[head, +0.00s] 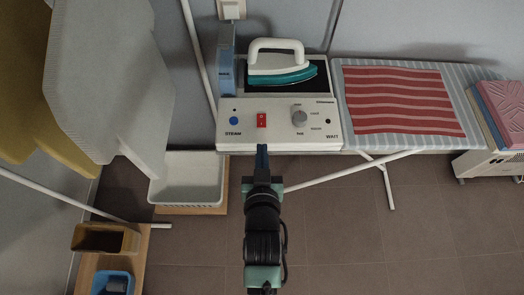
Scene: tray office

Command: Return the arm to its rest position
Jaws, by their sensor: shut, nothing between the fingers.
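My gripper (262,152) shows in the head view at the end of my black arm, which reaches up from the bottom middle of the picture. Its fingers look shut and empty. The fingertips are at the front edge of a white steam station (279,138), below its red switch (262,120). I cannot tell whether they touch it. A grey knob (299,119) and a blue button (234,121) are on the same front panel. A white and teal iron (278,64) rests on top of the station.
The station stands on a striped ironing board (352,68) with a red striped cloth (400,100). Folded cloths (500,110) lie at the right. A white basket (190,185) is left of my arm. A brown box (100,239) and a blue container (110,282) are lower left. Floor at lower right is clear.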

